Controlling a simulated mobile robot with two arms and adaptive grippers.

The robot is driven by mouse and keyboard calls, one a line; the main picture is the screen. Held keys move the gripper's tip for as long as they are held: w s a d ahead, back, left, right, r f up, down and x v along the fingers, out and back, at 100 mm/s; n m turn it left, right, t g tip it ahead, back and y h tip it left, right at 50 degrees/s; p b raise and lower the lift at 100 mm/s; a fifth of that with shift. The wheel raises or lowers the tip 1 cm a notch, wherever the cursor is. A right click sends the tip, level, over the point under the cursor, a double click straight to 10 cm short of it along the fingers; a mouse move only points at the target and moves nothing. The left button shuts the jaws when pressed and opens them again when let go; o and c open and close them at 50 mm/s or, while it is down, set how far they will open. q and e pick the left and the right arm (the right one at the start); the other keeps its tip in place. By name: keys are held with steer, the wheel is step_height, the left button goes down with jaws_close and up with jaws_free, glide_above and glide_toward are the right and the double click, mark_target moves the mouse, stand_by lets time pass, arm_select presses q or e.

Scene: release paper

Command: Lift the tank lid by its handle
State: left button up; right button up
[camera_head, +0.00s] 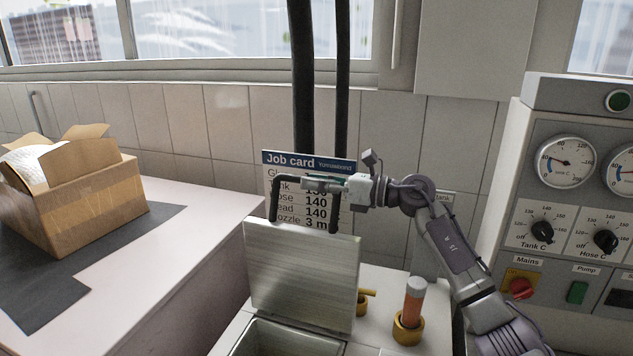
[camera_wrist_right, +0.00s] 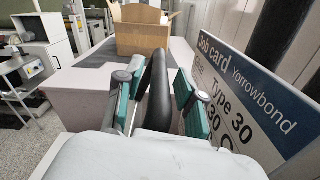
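The metal tank lid (camera_head: 305,275) stands raised and nearly upright behind the open tank (camera_head: 262,345) in the head view. Its black handle (camera_head: 274,200) rises from the lid's top edge. My right gripper (camera_head: 312,184) is at the top bar of the handle. In the right wrist view, the black handle (camera_wrist_right: 157,95) lies between the two teal-padded fingers of that gripper (camera_wrist_right: 160,92). The fingers look apart, with a gap beside the handle, so the gripper is open around it. My left gripper is not in view.
A job card (camera_head: 300,165) stands right behind the handle, with black pipes (camera_head: 303,80) above. A brass fitting with an orange tube (camera_head: 412,300) is right of the lid. A control panel (camera_head: 580,190) is at right. A cardboard box (camera_head: 85,200) sits on the left bench.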

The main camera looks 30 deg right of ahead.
jaws_close()
steer(key=shift+m, duration=0.8)
steer(key=w+d, duration=0.1)
steer(key=w+d+f+b, duration=0.1)
steer(key=w+d, duration=0.1)
steer(key=shift+d, duration=0.25)
steer(key=shift+o, duration=1.2)
jaws_free()
steer(key=shift+s+a+r, duration=0.1)
